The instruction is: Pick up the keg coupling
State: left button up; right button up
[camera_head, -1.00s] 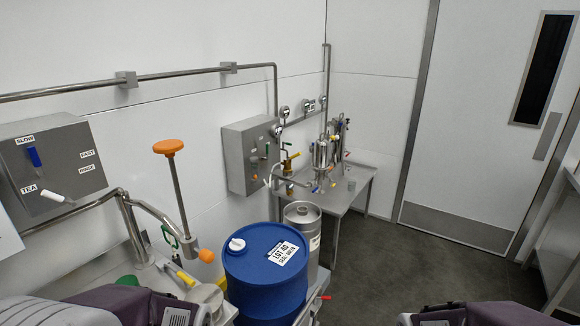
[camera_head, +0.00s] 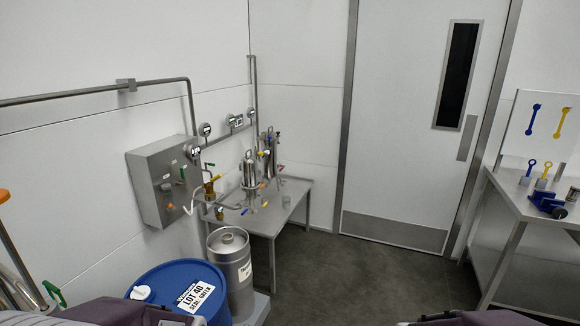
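I cannot make out for certain which item is the keg coupling. A steel keg (camera_head: 230,268) stands upright beside the blue drum, and no coupling is visible on its top. A brass-coloured fitting (camera_head: 210,188) with a yellow part stands at the left end of the steel table (camera_head: 291,196); I cannot tell whether it is the coupling. Parts of my two arms show at the bottom edge, but neither gripper's fingers are in view.
A blue drum (camera_head: 178,292) labelled LOT 40 stands at the lower left. A grey wall box (camera_head: 160,185) hangs behind. Steel vessels (camera_head: 250,174) stand on the table. A workbench (camera_head: 515,200) with tools is at right. The floor (camera_head: 350,270) between is clear.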

aim_at(208, 187)
jog(key=i+l+z, duration=0.15)
jog(key=i+l, duration=0.2)
jog(key=i, duration=0.35)
jog(key=i+l+z, duration=0.15)
jog(key=i, duration=0.6)
jog(key=i+l+z, duration=0.1)
jog(key=i+l, duration=0.2)
jog(key=i, duration=0.45)
jog(key=i+l+z, duration=0.15)
jog(key=i, duration=0.55)
jog(key=i+j+u, duration=0.2)
jog(key=i+u, duration=0.75)
jog(key=i+l+u, duration=0.15)
jog(key=i+u, duration=0.35)
jog(key=i+l+u, duration=0.3)
jog(key=u, duration=0.15)
jog(key=i, duration=0.05)
